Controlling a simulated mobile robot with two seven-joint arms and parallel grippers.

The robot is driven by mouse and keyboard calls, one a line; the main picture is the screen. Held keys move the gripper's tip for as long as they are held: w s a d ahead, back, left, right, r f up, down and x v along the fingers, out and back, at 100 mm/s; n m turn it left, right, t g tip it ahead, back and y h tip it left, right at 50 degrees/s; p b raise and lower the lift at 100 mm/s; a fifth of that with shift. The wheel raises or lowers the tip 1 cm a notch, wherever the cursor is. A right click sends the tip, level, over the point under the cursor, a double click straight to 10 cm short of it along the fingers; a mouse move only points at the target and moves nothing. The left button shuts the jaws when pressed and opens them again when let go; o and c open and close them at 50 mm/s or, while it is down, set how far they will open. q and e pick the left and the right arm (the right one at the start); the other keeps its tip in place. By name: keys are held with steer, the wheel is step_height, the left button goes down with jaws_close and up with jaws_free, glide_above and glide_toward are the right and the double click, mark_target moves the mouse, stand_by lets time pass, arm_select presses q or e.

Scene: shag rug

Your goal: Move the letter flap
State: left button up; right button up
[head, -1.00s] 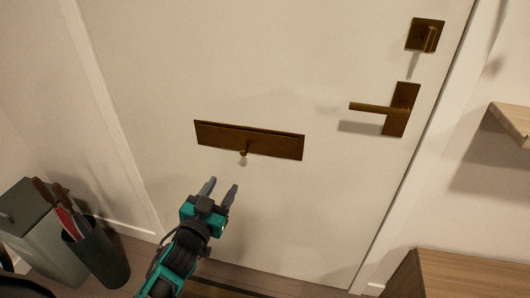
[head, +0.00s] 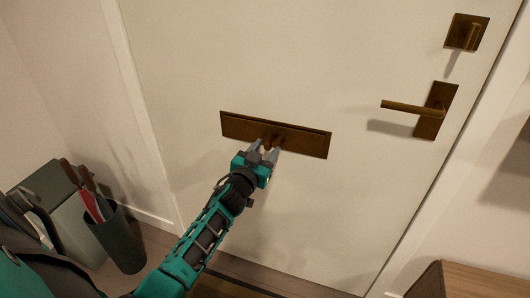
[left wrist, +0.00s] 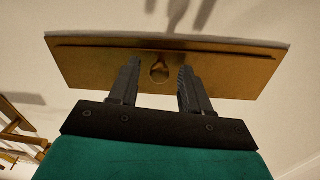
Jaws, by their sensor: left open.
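The letter flap (head: 302,138) is a wide brass plate on the pale door (head: 330,60), with a small round knob (head: 267,146) at its lower middle. My left gripper (head: 265,149) is at the knob, with its fingers open. In the left wrist view the flap (left wrist: 100,68) fills the upper middle, and its knob (left wrist: 159,72) lies between the two open fingers of the gripper (left wrist: 159,85), with gaps on both sides. I cannot tell how far the fingertips are from the plate. My right gripper is not in view.
A brass lever handle (head: 408,108) and a lock plate (head: 466,33) sit at the door's right. A wooden cabinet (head: 470,280) is at the lower right.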

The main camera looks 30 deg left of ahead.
arm_select(q)
jaws_close()
stand_by(0.5)
